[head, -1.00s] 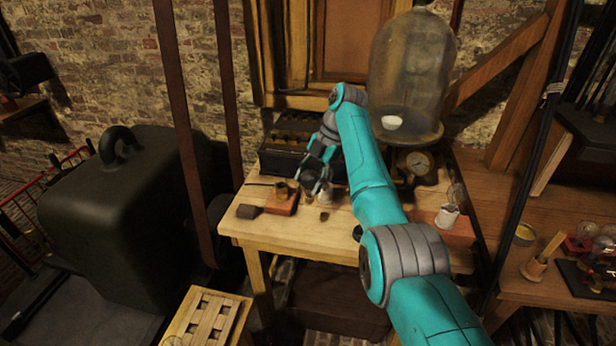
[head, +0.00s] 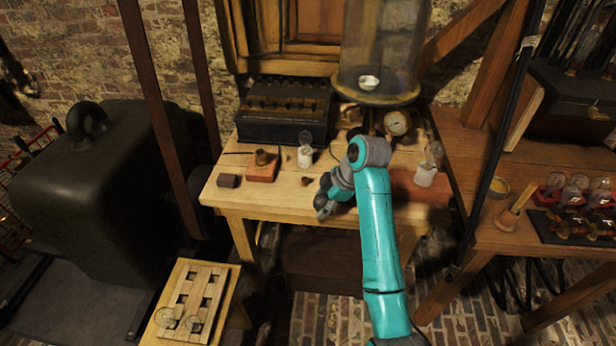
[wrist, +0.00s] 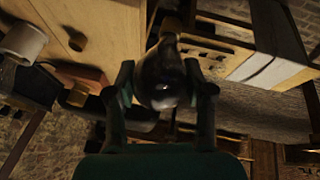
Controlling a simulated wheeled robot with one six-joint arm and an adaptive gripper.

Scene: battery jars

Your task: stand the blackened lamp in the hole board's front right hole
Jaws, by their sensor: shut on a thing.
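My gripper (wrist: 160,92) is shut on the blackened lamp (wrist: 160,72), whose dark, shiny bulb sits between the fingers in the wrist view. In the head view my gripper (head: 323,206) is over the front edge of the wooden bench; the lamp cannot be made out there. The pale wooden hole board (head: 222,290) lies low at the front left, apart from my gripper. Its square holes are in two columns.
The bench (head: 255,200) carries a dark block (head: 229,181), a reddish block with a brass piece (head: 263,168), and white-based lamps (head: 305,157) (head: 426,173). A glass bell jar (head: 380,45) stands behind. A right-hand table holds red-based bulbs (head: 576,188). A dark bulky case (head: 90,180) stands left.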

